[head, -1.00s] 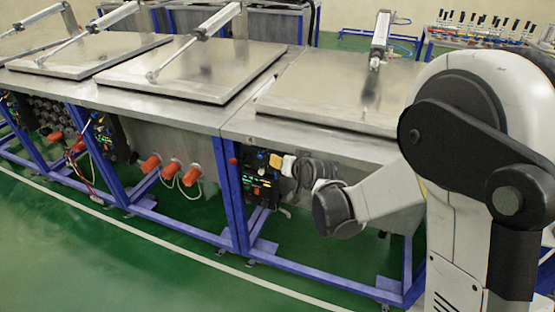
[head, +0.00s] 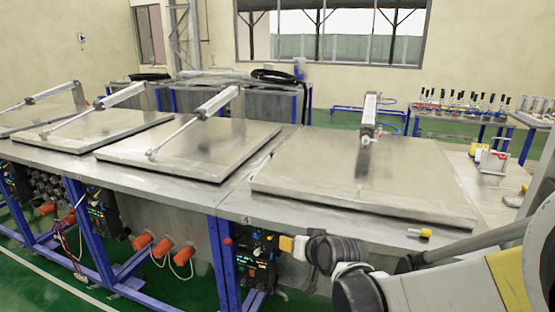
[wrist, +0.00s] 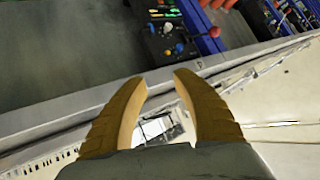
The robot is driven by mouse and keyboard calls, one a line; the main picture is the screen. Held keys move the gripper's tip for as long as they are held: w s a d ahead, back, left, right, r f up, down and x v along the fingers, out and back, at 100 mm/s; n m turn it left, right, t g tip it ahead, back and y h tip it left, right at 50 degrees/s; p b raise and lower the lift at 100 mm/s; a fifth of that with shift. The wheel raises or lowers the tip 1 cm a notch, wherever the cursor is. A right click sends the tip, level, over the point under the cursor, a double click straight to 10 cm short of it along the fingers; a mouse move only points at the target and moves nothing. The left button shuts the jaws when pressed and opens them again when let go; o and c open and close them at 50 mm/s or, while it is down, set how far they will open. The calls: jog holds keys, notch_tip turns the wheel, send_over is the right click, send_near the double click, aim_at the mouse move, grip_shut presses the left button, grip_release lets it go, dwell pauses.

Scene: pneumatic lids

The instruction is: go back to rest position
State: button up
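My gripper (wrist: 160,79) shows in the wrist view as two tan, ridged fingers with a clear gap between the tips. It is open and nothing is held between the fingers. Beyond the fingers, a control box (wrist: 172,42) with coloured knobs is seen, apart from them. In the head view my arm enters from the lower right, in front of the metal bench (head: 205,198).
More flat lids (head: 190,145) with slanting cylinders line the bench to the left. A small yellow-and-black part (head: 420,233) lies at the front right edge. Orange plugs (head: 162,248) and control panels (head: 257,265) hang below the bench.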

jog(key=s+d+r+g+h, duration=0.1)
jog(key=s+d, duration=0.3)
jog(key=s, duration=0.4)
jog(key=s+d+r+g+h, duration=0.1)
jog(key=s+d, duration=0.4)
jog(key=s, duration=0.4)
jog(key=s+d+r+g+h, duration=0.1)
jog(key=s+d, duration=0.4)
jog(key=s, duration=0.4)
jog(key=shift+s+r+g+h, duration=0.25)
jog(key=shift+g+h, duration=0.05)
jog(key=shift+h, duration=0.1)
jog(key=shift+d, duration=0.1)
